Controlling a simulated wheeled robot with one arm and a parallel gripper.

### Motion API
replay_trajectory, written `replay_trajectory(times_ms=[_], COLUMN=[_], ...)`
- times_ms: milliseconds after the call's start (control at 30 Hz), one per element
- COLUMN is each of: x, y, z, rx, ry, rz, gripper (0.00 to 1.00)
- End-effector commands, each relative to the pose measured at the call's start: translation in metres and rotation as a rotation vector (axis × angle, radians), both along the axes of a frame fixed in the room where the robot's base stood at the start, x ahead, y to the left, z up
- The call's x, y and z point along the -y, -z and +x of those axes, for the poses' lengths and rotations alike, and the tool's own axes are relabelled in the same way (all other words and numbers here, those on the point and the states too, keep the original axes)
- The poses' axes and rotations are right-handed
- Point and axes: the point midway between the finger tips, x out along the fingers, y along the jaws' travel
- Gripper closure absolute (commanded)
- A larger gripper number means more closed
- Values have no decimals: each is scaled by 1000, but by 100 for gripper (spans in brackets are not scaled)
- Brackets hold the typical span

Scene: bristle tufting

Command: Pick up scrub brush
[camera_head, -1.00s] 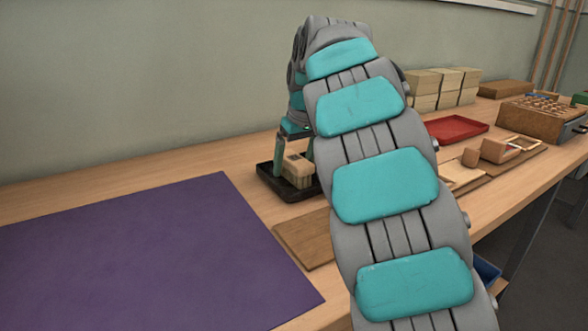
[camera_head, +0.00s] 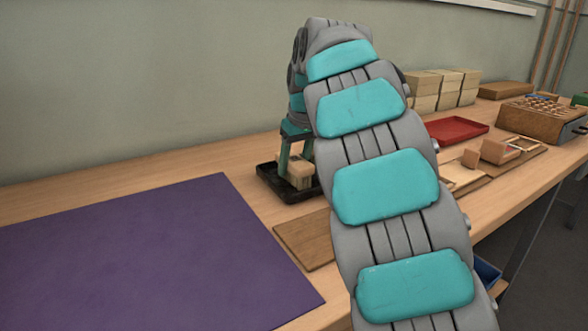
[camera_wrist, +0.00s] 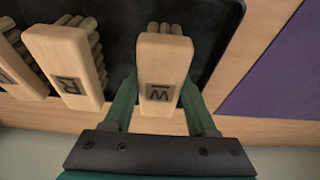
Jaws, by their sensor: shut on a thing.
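My gripper (camera_wrist: 160,110) is shut on a scrub brush (camera_wrist: 163,65), a light wooden block with tufts at its far end and a dark stamped mark like a W. The fingers lie on both sides of the block. In the head view the gripper (camera_head: 297,165) holds the wooden brush (camera_head: 300,180) at the black tray (camera_head: 268,186); whether it touches the tray I cannot tell. In the wrist view a second brush (camera_wrist: 65,58) marked R lies in the tray (camera_wrist: 213,40), left of the held one, with another partly cut off at the left edge.
A purple mat (camera_head: 150,255) covers the table's left side. A wooden board (camera_head: 305,240) lies in front of the tray. A red tray (camera_head: 456,130), stacked wooden blocks (camera_head: 440,88) and a wooden rack (camera_head: 540,118) stand to the right.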

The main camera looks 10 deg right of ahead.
Motion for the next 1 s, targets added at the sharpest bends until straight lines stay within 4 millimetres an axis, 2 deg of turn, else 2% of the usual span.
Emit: replay_trajectory(times_ms=[33,233,567,1000], x=[0,0,0,0], y=[0,0,-1,-22], z=[0,0,0,0], rx=[0,0,0,3], ry=[0,0,0,-3], rz=[0,0,0,0], gripper=[77,100,100,100])
